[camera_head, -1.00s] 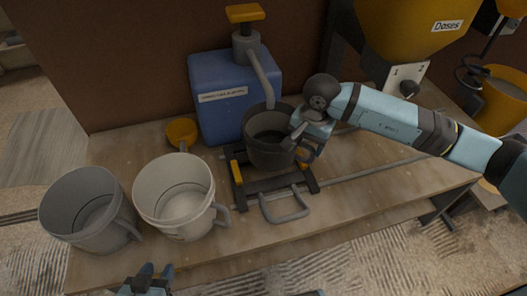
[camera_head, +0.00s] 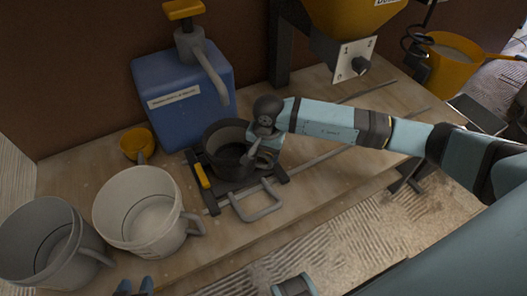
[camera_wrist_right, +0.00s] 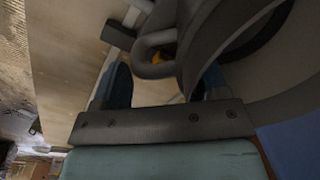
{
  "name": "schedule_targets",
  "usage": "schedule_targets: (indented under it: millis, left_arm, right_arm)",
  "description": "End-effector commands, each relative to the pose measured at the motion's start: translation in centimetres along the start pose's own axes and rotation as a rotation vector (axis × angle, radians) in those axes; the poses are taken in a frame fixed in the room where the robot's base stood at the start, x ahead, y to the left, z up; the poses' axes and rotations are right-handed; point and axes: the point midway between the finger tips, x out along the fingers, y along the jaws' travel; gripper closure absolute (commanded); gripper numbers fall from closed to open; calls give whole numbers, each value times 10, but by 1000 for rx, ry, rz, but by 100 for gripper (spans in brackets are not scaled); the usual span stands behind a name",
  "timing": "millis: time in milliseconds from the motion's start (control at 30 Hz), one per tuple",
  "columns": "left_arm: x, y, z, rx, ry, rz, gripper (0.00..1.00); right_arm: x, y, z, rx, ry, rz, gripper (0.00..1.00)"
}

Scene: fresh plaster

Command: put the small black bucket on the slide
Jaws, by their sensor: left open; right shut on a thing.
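The small black bucket (camera_head: 228,155) is upright at the slide (camera_head: 264,213), between its dark side pieces and under the blue container's spout. I cannot tell whether its base rests on the slide. My right gripper (camera_head: 262,152) is shut on the bucket's handle at its right side. In the right wrist view, the handle (camera_wrist_right: 155,58) lies between the fingers and the bucket wall (camera_wrist_right: 215,35) fills the upper right. The slide has a yellow strip on its left and a grey loop handle in front. My left gripper (camera_head: 135,288) is open at the bottom edge, mostly cut off.
A white bucket (camera_head: 140,215) and a grey bucket (camera_head: 45,245) stand on the left of the wooden bench. A blue container (camera_head: 180,100) stands behind the slide, with a yellow cup (camera_head: 138,145) beside it. A yellow hopper (camera_head: 355,15) stands at the back right.

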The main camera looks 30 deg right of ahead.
Motion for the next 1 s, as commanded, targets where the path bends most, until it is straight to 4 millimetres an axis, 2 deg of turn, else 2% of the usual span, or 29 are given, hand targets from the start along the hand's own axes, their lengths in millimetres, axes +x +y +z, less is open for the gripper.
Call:
schedule_targets:
  millis: [267,300,400,767,867,1000]
  left_arm:
    - [2,0,4,-1,-1,1,57]
    - [1,0,2,-1,-1,2,57]
    - [1,0,2,-1,-1,2,57]
    - [-1,1,-1,1,-1,1,57]
    - [-1,0,-2,2,-1,0,57]
    - [-2,0,-2,4,-5,-2,57]
  right_arm:
    - [2,0,0,0,1,-1,67]
    - [1,0,0,0,1,0,26]
    - [1,0,0,0,1,0,7]
    - [-5,0,0,0,1,-1,7]
    - [-20,-1,-1,0,4,-3,7]
    - [-49,-1,-1,-2,5,-3,7]
